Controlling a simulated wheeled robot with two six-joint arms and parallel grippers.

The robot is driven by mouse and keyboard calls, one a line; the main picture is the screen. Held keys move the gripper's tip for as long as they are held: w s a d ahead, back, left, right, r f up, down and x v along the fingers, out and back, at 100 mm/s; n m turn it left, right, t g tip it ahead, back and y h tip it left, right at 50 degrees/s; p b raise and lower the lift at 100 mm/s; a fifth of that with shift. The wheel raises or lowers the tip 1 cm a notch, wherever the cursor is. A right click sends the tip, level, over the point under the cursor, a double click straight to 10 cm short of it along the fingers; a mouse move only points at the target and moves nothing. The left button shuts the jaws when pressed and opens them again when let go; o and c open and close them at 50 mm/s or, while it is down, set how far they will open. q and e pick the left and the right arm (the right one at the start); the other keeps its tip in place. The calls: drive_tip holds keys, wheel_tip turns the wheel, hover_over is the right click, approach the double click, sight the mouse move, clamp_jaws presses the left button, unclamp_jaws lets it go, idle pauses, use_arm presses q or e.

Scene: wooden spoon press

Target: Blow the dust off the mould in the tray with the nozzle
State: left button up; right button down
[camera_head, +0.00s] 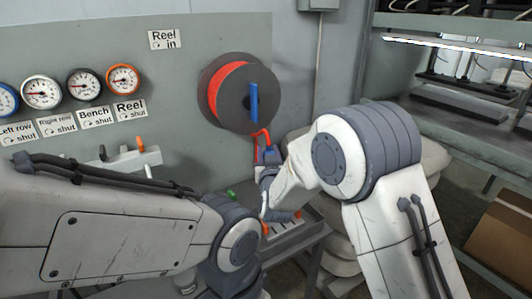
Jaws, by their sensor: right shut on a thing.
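A grey tray (314,226) sits low in the middle, partly behind my arms. Light blocks and small orange pieces show in it; I cannot tell which is the mould, and dust is too small to make out. My right arm reaches in from the right, and its gripper (265,208) is shut just above the tray's left part. The thing it holds is mostly hidden, so I cannot make out the nozzle clearly. A red hose (262,136) hangs from the reel down to my right wrist. My left arm crosses the lower left; its gripper is out of sight.
The hose reel (240,93) with a blue bar is on the grey panel (200,50). Several gauges (84,84) with labels line the panel at left. A valve block with levers (132,157) is below them. Shelving (470,100) and a cardboard box (505,235) stand right.

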drive_tip(key=w+d, duration=0.4)
drive_tip(key=d, duration=0.1)
drive_tip(key=shift+d+b, duration=0.25)
drive_tip(key=shift+b, duration=0.1)
idle(1.1)
drive_tip(key=shift+w+d+r, duration=0.1)
drive_tip(key=shift+d, duration=0.05)
idle(0.5)
wheel_tip(320, 180, up, 6)
drive_tip(key=p, duration=0.3)
idle(0.4)
idle(0.8)
